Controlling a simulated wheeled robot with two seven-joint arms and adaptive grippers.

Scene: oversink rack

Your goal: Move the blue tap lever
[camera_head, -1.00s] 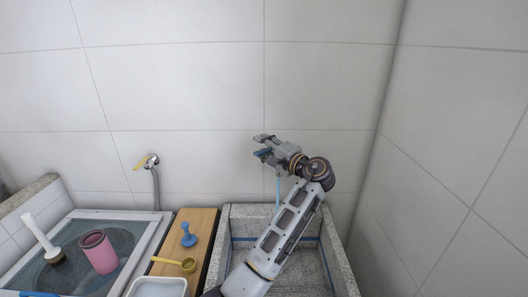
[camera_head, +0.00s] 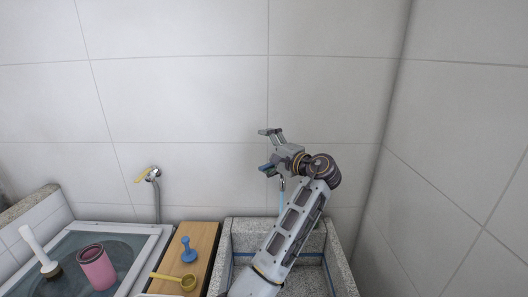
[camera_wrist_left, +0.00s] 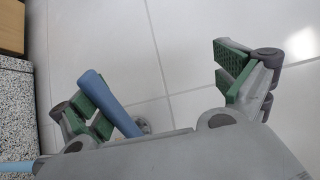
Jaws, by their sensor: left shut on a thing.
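The blue tap lever (camera_wrist_left: 110,104) shows in the left wrist view as a tilted blue bar against the green pads of the left-hand finger. My left gripper (camera_wrist_left: 165,85) is around the lever's side of the tap, and its other finger stands well apart on the right. In the head view my left gripper (camera_head: 268,150) is in front of the wall above the stone sink, with blue at its lower finger. My right gripper is not in view.
The stone sink (camera_head: 226,240) lies under my left arm. To its left, a wooden board (camera_head: 207,236) holds a blue stopper-like piece (camera_head: 188,250) and a yellow scoop (camera_head: 187,282). A pink cup (camera_head: 97,268) stands farther left. A yellow-levered tap (camera_head: 150,174) is on the wall.

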